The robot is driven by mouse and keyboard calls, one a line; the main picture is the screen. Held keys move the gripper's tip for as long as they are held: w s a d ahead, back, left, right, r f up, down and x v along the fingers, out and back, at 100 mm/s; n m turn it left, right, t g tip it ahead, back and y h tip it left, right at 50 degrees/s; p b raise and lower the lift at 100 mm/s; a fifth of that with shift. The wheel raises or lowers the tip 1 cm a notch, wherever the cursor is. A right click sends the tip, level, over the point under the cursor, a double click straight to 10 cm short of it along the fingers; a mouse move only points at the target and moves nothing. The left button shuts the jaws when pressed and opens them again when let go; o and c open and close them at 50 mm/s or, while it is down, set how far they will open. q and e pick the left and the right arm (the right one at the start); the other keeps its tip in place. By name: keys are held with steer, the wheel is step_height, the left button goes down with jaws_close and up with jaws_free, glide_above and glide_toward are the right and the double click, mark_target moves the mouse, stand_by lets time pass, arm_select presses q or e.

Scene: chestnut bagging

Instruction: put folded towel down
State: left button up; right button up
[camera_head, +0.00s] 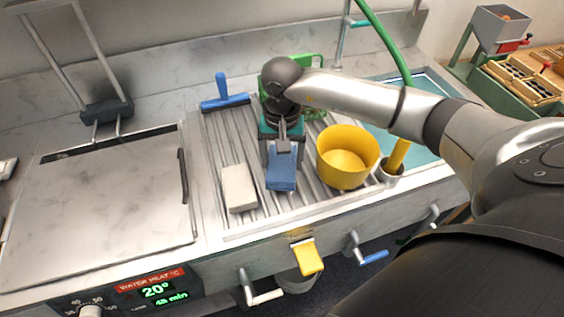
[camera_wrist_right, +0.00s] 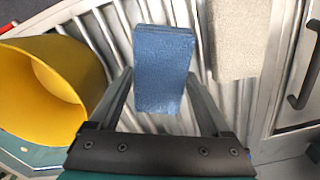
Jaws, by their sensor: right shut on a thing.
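The folded towel (camera_head: 282,171) is blue and sits between the fingers of my right gripper (camera_head: 284,150) over the ribbed steel drainboard (camera_head: 215,148). In the right wrist view the towel (camera_wrist_right: 163,68) lies between the two finger tips, and my right gripper (camera_wrist_right: 162,85) is shut on it. I cannot tell whether the towel's underside touches the ribs. My left gripper is not in view.
A beige block (camera_head: 239,188) lies left of the towel, and a yellow pot (camera_head: 345,170) stands close on its right. A blue squeegee (camera_head: 224,100) lies behind on the left. A closed steel lid (camera_head: 110,190) fills the left side. Bare ribs show between the block and the towel.

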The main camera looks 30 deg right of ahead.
mark_target(282, 163)
steer(key=shift+f, duration=0.75)
steer(key=shift+f, duration=0.1)
steer(key=o, duration=1)
steer(key=shift+r, duration=0.2)
step_height(282, 163, up, 12)
